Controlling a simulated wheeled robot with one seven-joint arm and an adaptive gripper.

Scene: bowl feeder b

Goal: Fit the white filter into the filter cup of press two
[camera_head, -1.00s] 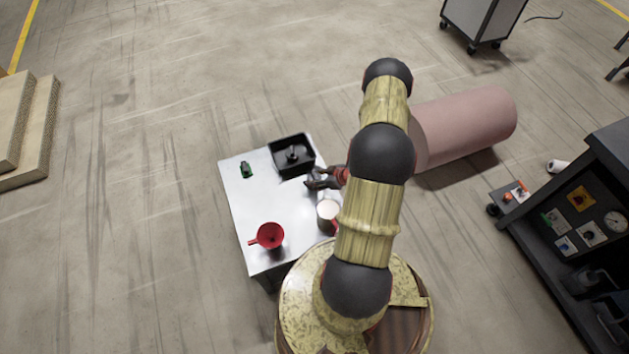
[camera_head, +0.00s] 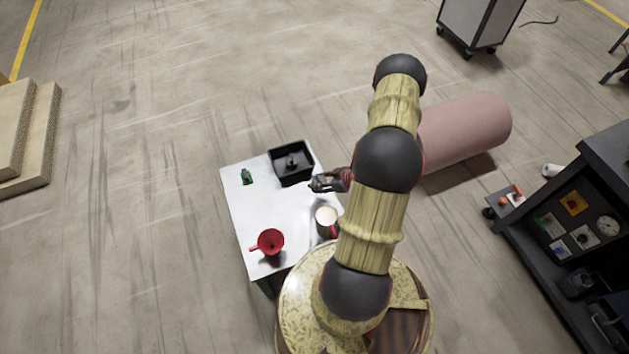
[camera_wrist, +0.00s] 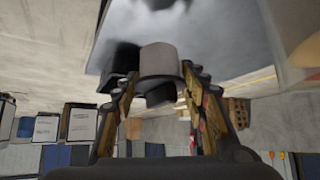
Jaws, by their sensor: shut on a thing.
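My gripper (camera_head: 318,184) is over the right side of a small white table, just below and right of a black tray in the head view. In the wrist view my gripper (camera_wrist: 159,82) is shut on a pale, round-sided piece (camera_wrist: 158,58), apparently the white filter; a dark part shows below it. A red funnel-shaped cup (camera_head: 270,241) with a side handle stands near the table's front left. A pale-filled cup (camera_head: 326,216) with a red handle stands at the right edge, below my gripper. I cannot tell which one belongs to press two.
The black tray (camera_head: 303,174) with a dark upright piece stands at the table's back. A small green object (camera_head: 247,177) is at the back left. The table's middle (camera_head: 265,208) is clear. A dark cabinet with gauges (camera_head: 598,160) and a pink cylinder (camera_head: 466,133) are to the right.

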